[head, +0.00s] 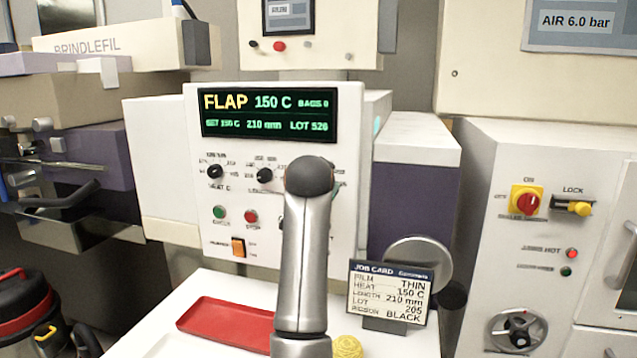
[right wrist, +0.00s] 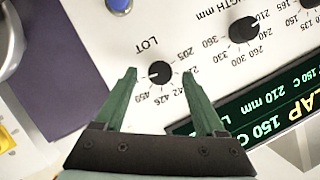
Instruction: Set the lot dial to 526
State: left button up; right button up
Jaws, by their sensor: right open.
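The lot dial (right wrist: 160,73) is a small round black knob on the white panel, under the upside-down word LOT in the right wrist view. Printed numbers such as 205, 426 and 459 ring it; its exact pointer direction is hard to tell. My right gripper (right wrist: 160,75) is open, with one green finger on each side of the dial, apparently not closed on it. In the head view my right arm hides the dial and gripper. My left gripper is not in view.
The heat dial (head: 214,171) and length dial (head: 265,175) sit on the same panel, above green and red buttons. A job card (head: 390,292) lists LOT 205. A red tray (head: 228,324) lies on the white surface below. A purple-sided unit (head: 415,205) stands right of the panel.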

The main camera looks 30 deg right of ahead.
jog(key=b+v, duration=0.1)
jog(key=v, duration=1.1)
jog(key=shift+b, duration=0.4)
jog(key=shift+w, duration=0.1)
